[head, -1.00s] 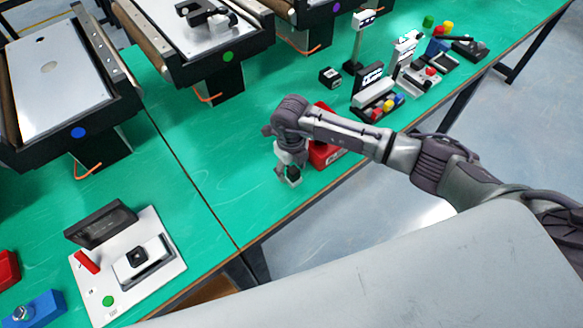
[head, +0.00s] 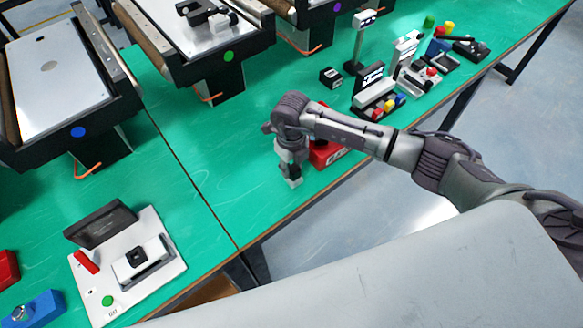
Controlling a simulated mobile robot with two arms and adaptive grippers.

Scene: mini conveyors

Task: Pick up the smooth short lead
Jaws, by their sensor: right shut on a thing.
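My right gripper (head: 291,177) points down at the green table's front edge, just left of a red box (head: 324,153) that its arm partly covers. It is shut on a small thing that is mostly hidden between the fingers. I cannot make out its shape or texture, so I cannot confirm it is the smooth short lead. No other lead is clearly seen. My left gripper is not in view.
A white board (head: 172,270) with a device and a dark screen lies at the lower left. Conveyors (head: 70,70) stand along the back. Several small items and a black cube (head: 331,77) sit at upper right. The green table (head: 215,165) left of the gripper is clear.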

